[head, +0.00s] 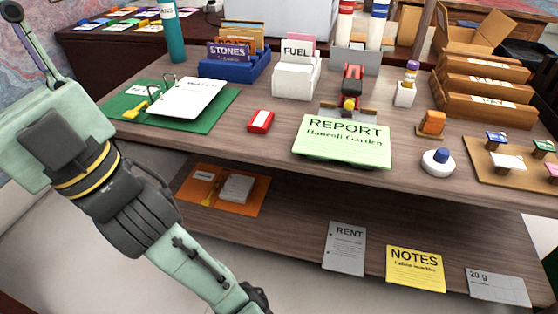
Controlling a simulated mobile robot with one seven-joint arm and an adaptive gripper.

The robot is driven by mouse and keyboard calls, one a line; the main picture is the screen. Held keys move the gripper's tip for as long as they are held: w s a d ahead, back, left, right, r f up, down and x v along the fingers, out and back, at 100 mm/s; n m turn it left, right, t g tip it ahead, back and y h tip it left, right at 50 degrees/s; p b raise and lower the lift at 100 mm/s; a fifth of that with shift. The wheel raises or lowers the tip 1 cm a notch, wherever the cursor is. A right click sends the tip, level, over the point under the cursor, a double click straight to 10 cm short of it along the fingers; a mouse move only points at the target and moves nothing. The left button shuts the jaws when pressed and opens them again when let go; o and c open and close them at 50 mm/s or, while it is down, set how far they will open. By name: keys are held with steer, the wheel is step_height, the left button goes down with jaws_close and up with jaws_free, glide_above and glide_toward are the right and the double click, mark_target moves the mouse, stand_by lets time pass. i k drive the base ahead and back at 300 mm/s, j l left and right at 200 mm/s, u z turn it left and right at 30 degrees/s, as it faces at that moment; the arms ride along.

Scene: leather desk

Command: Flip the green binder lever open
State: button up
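The green binder (214,103) lies open and flat at the left of the desk top in the head view. White sheets (188,96) lie on its right part, and metal rings stand up at their left edge. A yellow lever (137,109) sits on the binder's left part, left of the sheets. Whether the lever is up or down is too small to tell. My arm rises from the bottom to the left edge, left of the binder and apart from it. My gripper cannot be made out.
An orange binder (256,192) lies on the lower shelf. A red box (261,121) and a pale green report (344,142) lie right of the green binder. A teal bottle (173,35) and blue card box (236,69) stand behind. The desk's front edge runs below the binder.

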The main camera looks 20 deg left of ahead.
mark_target(130, 114)
steer(key=i+j+z, duration=0.2)
steer(key=j, duration=0.8)
steer(key=j+z, duration=0.15)
steer(key=j, duration=0.85)
